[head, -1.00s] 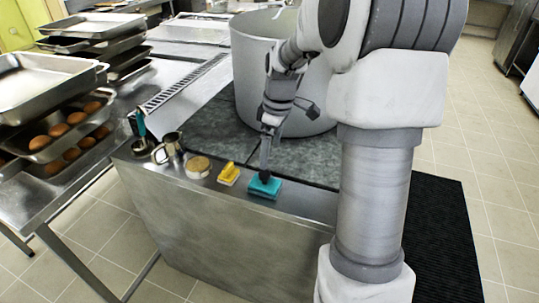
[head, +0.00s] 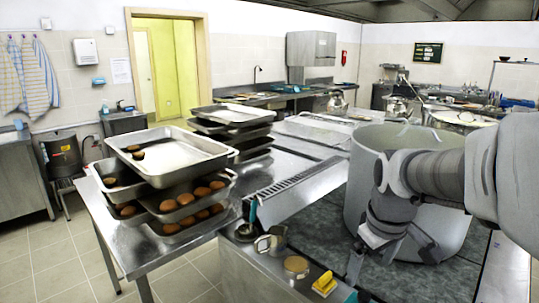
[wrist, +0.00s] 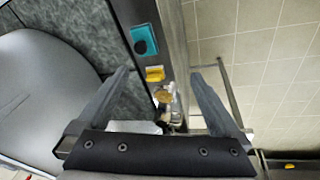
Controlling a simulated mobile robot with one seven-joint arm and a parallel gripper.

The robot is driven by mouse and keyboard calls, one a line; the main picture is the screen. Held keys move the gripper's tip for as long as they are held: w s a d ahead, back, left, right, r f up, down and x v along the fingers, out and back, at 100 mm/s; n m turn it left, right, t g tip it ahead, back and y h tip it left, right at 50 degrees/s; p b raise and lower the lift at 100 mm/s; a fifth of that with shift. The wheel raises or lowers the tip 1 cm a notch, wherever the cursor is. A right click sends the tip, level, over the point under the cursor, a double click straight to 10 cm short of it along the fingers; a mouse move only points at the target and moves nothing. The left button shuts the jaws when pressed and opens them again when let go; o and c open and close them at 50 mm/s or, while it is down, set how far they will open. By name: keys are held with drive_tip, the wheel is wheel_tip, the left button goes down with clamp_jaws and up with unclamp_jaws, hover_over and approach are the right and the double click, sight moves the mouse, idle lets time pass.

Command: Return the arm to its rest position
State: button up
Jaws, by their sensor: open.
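My gripper (wrist: 160,73) is open, with nothing between its two dark fingers. In the head view my gripper (head: 354,268) points down in front of the large stockpot (head: 362,150), above the steel counter edge. The pot's rounded wall also fills the left of the wrist view (wrist: 40,90). A teal sponge (wrist: 143,40) with a dark round patch lies on the counter edge beyond the fingertips. In the head view it is mostly cut off at the bottom edge.
Along the counter edge are a yellow sponge (head: 325,284), a round tan item (head: 296,264) and a metal jug (head: 271,241). Stacked trays (head: 170,160) with brown round items stand on the table at left. Open tiled floor shows at lower left.

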drive_tip(key=s+a+r+m+t, duration=0.1)
drive_tip(key=s+a+r+m, duration=0.1)
drive_tip(key=s, duration=0.5)
drive_tip(key=s+a+r+m+t+p, duration=0.1)
drive_tip(key=s+a+r+m, duration=0.1)
drive_tip(key=s, duration=0.5)
drive_tip(key=shift+a+r+m+t+y+p, duration=0.3)
drive_tip(key=shift+a+m, duration=0.15)
drive_tip(key=shift+m, duration=0.05)
